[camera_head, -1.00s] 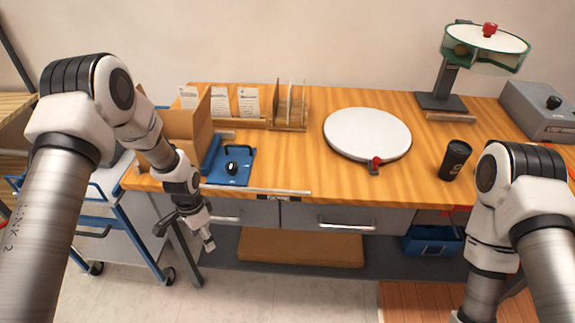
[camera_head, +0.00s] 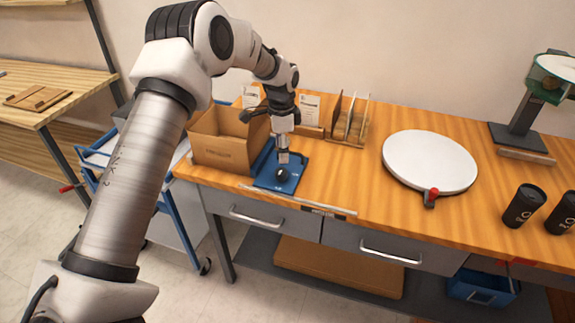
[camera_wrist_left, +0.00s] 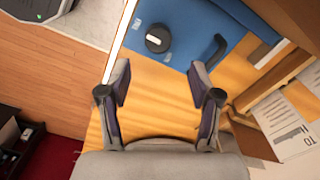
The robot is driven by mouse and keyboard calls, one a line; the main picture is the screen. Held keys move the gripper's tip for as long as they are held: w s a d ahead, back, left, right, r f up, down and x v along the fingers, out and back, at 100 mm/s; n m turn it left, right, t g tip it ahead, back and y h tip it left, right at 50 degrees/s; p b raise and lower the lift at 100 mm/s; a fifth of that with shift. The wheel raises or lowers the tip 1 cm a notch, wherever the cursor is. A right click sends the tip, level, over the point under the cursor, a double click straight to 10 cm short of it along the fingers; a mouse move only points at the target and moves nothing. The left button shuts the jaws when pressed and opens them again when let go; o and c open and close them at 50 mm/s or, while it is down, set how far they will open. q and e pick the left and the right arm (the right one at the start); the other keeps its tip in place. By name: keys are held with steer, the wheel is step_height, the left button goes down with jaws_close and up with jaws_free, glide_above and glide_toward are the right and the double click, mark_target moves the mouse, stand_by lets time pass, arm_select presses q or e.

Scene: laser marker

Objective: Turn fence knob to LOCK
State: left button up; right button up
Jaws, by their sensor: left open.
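The fence knob (camera_head: 283,174) is a small round black knob on a blue plate (camera_head: 262,180) at the left part of the bench. It also shows in the left wrist view (camera_wrist_left: 158,38), with a small light mark on top. My left gripper (camera_head: 284,156) points down over the plate, just above the knob in the head view. In the left wrist view its two fingers (camera_wrist_left: 160,72) are spread apart with nothing between them, and the knob lies beyond the fingertips. I cannot tell which way the knob points. My right gripper is not in view.
An open cardboard box (camera_head: 222,152) stands left of the plate. Upright dividers (camera_head: 350,118) stand behind it to the right. A white round turntable (camera_head: 430,160) with a red knob and black cups (camera_head: 523,205) are farther right. A pale strip (camera_head: 300,198) runs along the bench's front edge.

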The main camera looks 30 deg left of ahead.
mark_target(281, 171)
arm_select(q)
step_height(281, 171, down, 8)
steer(key=shift+s+a+r+p, duration=0.1)
steer(key=shift+r+p, duration=0.05)
steer(key=shift+p, duration=0.7)
steer(key=shift+s+r, duration=0.1)
steer(key=shift+c, duration=0.7)
steer(key=c, duration=1)
